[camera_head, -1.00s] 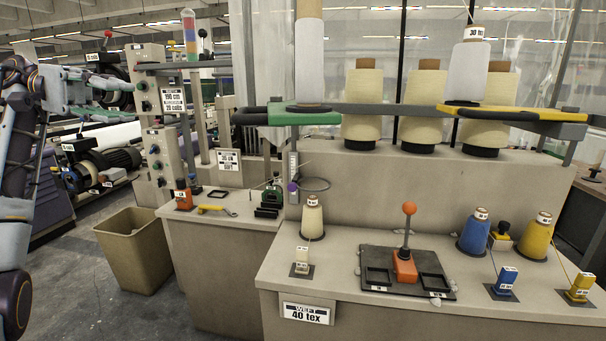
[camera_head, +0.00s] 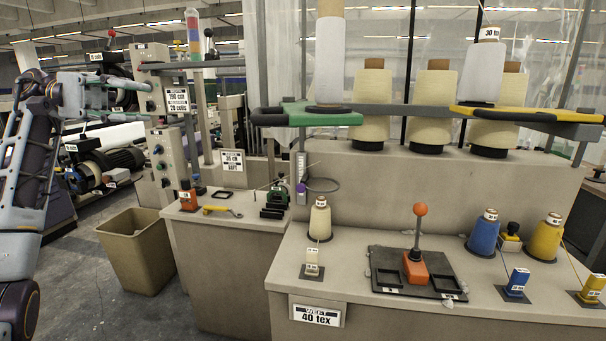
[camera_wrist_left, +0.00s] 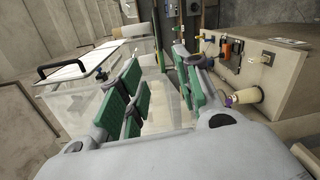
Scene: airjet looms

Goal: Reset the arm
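My left arm (camera_head: 30,165) comes in at the left edge of the head view, raised beside the loom. My left gripper (camera_head: 118,95) is at its end, in front of the control post and the dark machinery behind. In the left wrist view the left gripper (camera_wrist_left: 160,75) shows its green-padded fingers spread apart. Nothing is between the pads; only floor and background show there. The gripper is away from the bench and touches nothing that I can see. My right arm and gripper are in neither view.
A beige bin (camera_head: 136,250) stands on the floor below the arm. The bench (camera_head: 370,275) carries an orange-ball lever (camera_head: 417,240), a white cone (camera_head: 320,218), blue (camera_head: 484,235) and yellow cones (camera_head: 545,240). A clear lidded box (camera_wrist_left: 75,110) shows in the wrist view.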

